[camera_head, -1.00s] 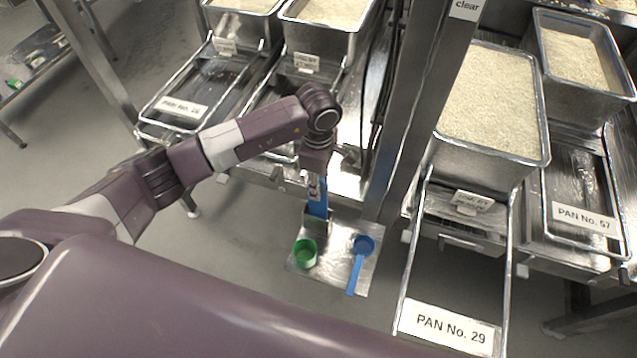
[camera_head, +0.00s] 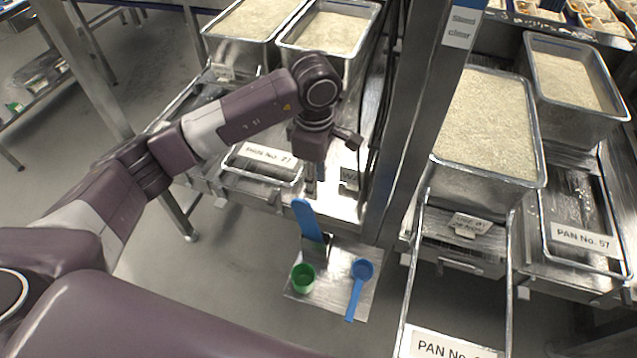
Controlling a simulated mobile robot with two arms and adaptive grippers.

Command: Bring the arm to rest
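My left arm reaches in from the left. Its gripper (camera_head: 311,188) points down above the small metal shelf (camera_head: 330,290) at the centre. A blue handle (camera_head: 307,220) stands tilted in a holder at the back of that shelf, just below the gripper. The gripper looks apart from the handle, but its fingers are too small to tell open from shut. A green cup (camera_head: 303,277) and a blue scoop (camera_head: 360,285) rest on the shelf. My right gripper is not in view.
Deep pans of rice stand at the back left (camera_head: 325,30) and at the right (camera_head: 488,125). A metal post (camera_head: 415,130) rises right of my gripper. Label frames (camera_head: 265,157) jut out in front of the pans. Open floor lies at lower left.

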